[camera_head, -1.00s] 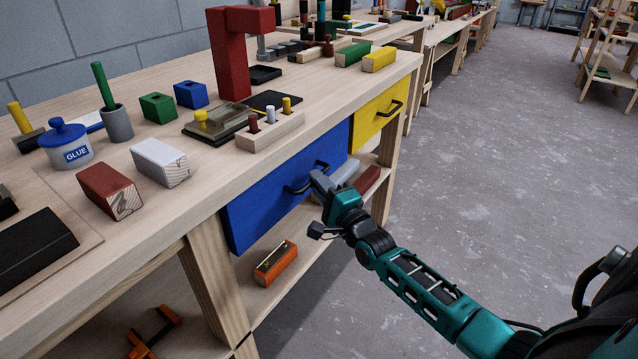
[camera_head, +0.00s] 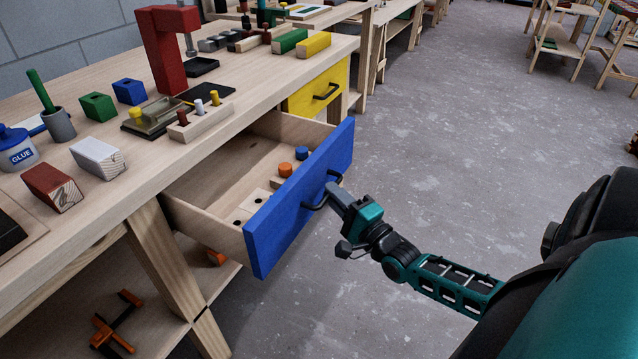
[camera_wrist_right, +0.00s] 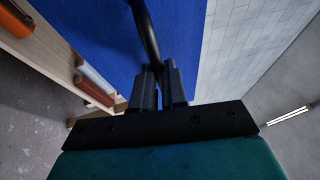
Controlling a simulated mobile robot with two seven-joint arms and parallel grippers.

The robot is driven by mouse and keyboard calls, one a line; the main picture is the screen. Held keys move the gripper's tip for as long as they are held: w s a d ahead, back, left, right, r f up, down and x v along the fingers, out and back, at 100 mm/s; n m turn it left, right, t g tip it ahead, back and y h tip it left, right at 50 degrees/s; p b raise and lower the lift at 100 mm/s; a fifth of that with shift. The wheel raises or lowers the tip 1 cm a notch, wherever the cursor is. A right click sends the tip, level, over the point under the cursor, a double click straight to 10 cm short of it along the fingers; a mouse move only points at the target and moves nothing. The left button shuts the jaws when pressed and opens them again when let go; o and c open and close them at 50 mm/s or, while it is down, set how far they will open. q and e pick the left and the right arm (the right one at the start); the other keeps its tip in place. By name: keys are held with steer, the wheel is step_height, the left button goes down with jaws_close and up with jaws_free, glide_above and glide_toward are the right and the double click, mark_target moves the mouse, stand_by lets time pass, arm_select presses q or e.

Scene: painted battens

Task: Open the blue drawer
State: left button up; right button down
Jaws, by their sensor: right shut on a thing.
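The blue drawer (camera_head: 300,205) stands pulled well out of the workbench in the head view. Its inside shows a light wood tray with an orange knob (camera_head: 285,169) and a blue knob (camera_head: 302,153). My right gripper (camera_head: 333,190) is shut on the drawer's black handle (camera_head: 318,200) at the front panel. In the right wrist view the fingers (camera_wrist_right: 158,85) close around the dark handle (camera_wrist_right: 146,35), with the blue panel (camera_wrist_right: 90,30) behind. My left gripper is not in view.
The workbench top (camera_head: 100,190) holds a red press (camera_head: 165,45), a glue pot (camera_head: 18,150) and several painted blocks. A shut yellow drawer (camera_head: 318,90) is beyond the blue one. An orange clamp (camera_head: 115,325) lies on the lower shelf.

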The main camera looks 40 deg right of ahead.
steer(key=s, duration=0.1)
steer(key=s+d, duration=0.1)
steer(key=s, duration=0.1)
steer(key=s+p, duration=0.1)
steer(key=shift+s+d, duration=0.2)
steer(key=shift+d, duration=0.2)
steer(key=c, duration=1.2)
jaws_free()
steer(key=shift+o, duration=0.2)
steer(key=s+f+p, duration=0.1)
steer(key=s+f, duration=0.1)
steer(key=s, duration=1)
steer(key=shift+s, duration=0.35)
